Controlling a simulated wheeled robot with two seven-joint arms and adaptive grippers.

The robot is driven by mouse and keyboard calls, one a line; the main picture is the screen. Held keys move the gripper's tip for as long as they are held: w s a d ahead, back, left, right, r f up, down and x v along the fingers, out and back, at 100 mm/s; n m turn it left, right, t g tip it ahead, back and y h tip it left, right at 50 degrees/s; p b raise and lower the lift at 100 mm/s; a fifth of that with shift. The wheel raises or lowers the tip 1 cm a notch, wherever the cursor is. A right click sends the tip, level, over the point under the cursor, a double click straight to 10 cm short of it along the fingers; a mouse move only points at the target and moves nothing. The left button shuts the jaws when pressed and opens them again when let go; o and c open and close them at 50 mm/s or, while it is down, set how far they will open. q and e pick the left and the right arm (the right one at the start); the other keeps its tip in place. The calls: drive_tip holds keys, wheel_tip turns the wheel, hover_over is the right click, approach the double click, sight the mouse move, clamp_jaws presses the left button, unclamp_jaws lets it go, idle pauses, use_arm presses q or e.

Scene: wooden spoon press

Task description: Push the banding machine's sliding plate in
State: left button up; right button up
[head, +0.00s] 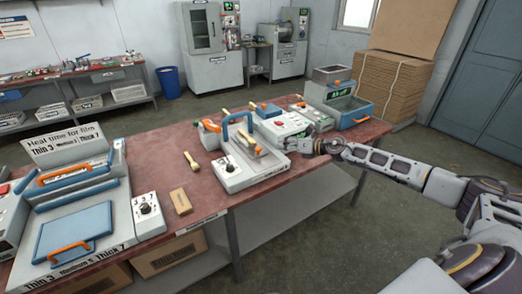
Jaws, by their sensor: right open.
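A white machine with a blue arched handle (234,178) stands in the middle of the red table; I cannot tell for sure that it is the banding machine. My right gripper (298,145) is open at the right side of these two machines, near the table's right edge. Its fingers are small here, and I cannot tell whether they touch anything. My left gripper is out of view.
A film sealer with blue plates (75,234) and a dial box (148,214) stand at the front left. A wooden block (180,202) lies on the red table (205,202). Stacked cardboard (388,88) is behind.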

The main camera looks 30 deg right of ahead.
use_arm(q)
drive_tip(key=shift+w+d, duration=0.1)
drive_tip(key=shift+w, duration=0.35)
use_arm(e)
drive_tip(key=n, duration=0.2)
drive_tip(key=a+f+n, duration=0.1)
drive_tip(key=n, duration=0.1)
drive_tip(key=s+n+g, duration=0.1)
drive_tip(key=n, duration=0.1)
drive_tip(key=shift+s+a+f+y, duration=0.15)
drive_tip(key=shift+a+y, duration=0.1)
drive_tip(key=shift+y, duration=0.15)
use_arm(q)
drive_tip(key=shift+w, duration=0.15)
use_arm(e)
drive_tip(key=shift+a, duration=0.1)
